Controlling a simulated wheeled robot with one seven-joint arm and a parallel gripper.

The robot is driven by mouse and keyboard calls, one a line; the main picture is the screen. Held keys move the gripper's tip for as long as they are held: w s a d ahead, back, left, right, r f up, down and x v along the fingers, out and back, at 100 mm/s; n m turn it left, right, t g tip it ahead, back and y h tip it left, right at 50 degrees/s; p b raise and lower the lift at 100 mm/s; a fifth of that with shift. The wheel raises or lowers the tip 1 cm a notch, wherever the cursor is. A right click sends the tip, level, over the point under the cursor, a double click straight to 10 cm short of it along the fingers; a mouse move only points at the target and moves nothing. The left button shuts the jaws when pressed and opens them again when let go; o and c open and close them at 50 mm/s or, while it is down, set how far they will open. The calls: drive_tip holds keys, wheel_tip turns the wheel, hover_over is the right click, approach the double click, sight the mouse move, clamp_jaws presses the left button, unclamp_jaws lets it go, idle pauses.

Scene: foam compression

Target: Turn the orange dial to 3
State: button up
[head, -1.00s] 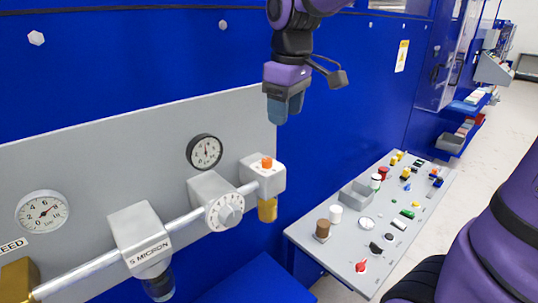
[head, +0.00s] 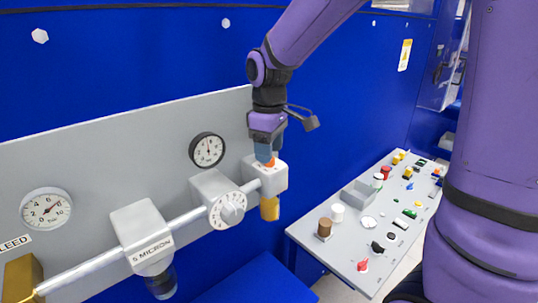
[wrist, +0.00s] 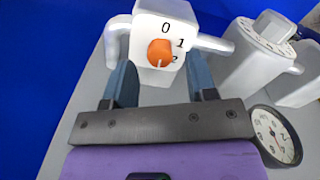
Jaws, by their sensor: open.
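The orange dial (wrist: 160,52) sits on a white block (wrist: 150,20) with the numbers 0, 1 and 2 readable around it in the wrist view. A small pale mark shows at the dial's lower edge; I cannot tell whether it is a pointer or a digit. In the head view a sliver of the dial (head: 270,162) shows on top of the block, mostly hidden by my gripper (head: 266,152). My gripper is open, its blue-grey fingers to either side of the dial in the wrist view (wrist: 160,66). Contact with the dial cannot be told.
A white numbered knob (head: 228,209) and a dark-rimmed gauge (head: 207,150) are left of the dial block. A pipe (head: 190,222) runs to a filter block (head: 143,232).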

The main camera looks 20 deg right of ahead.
drive_tip(key=shift+f, duration=0.95)
drive_tip(key=c, duration=0.9)
drive_tip(key=shift+m, duration=0.8)
drive_tip(key=o, duration=0.9)
